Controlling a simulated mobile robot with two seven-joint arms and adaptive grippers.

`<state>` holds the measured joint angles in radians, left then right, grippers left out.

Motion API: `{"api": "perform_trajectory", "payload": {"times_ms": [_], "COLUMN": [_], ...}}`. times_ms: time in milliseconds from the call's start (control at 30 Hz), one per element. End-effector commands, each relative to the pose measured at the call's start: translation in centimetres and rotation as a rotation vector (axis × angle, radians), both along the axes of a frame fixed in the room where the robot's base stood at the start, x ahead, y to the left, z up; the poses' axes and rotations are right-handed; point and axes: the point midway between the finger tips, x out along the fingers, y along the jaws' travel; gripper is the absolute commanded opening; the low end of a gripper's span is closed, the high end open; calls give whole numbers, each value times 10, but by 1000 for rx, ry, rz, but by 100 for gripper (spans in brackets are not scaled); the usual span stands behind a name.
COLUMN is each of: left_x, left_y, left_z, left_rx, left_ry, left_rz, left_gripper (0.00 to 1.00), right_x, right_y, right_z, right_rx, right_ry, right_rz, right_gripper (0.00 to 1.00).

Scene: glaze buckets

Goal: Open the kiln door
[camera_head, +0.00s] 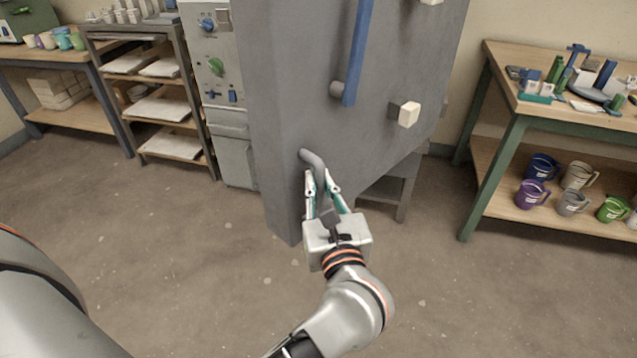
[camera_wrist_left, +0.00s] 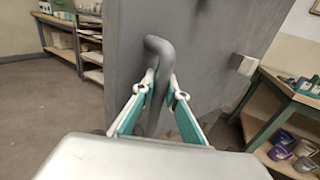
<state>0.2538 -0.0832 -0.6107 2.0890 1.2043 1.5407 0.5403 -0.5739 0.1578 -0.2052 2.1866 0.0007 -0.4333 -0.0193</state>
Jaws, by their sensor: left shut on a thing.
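The kiln door (camera_head: 290,90) is a tall grey slab that fills the upper middle of the head view. It also shows in the left wrist view (camera_wrist_left: 205,40). A curved grey handle (camera_head: 312,158) sticks out low on it, and its bent top shows in the left wrist view (camera_wrist_left: 158,47). My left gripper (camera_head: 321,187) is shut on this handle, with one finger on each side of it. The fingers also show in the left wrist view (camera_wrist_left: 161,84). The handle's lower part is partly hidden by the gripper. I cannot tell how far the door stands open. My right gripper is not in view.
A blue bar (camera_head: 358,50) and a pale block (camera_head: 409,114) jut from the grey face. A control panel (camera_head: 215,70) and shelf rack (camera_head: 185,80) stand left. A workbench (camera_head: 505,105) with several mugs stands right. The floor (camera_head: 190,270) in front is clear.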

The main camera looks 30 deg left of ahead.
Motion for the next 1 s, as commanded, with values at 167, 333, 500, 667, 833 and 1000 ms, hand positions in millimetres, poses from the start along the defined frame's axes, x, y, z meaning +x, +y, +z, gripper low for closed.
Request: {"api": "perform_trajectory", "payload": {"times_ms": [167,333,500,667,833,1000], "left_x": [-1,-1,-1,-1,-1,-3], "left_y": [2,2,1,1,1,2], "left_z": [-5,-5,-4,-2,-1,-1], "left_rx": [-2,-3,-2,-2,-1,-1], "left_ry": [9,9,7,4,2,2], "left_rz": [6,6,4,3,1,-2], "left_gripper": [0,0,30,30,30,30], "right_x": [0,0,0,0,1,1], "right_y": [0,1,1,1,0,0], "right_z": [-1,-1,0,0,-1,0], "right_rx": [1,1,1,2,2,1], "right_ry": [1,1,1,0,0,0], "right_rz": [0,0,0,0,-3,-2], "right_gripper": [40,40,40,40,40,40]}}
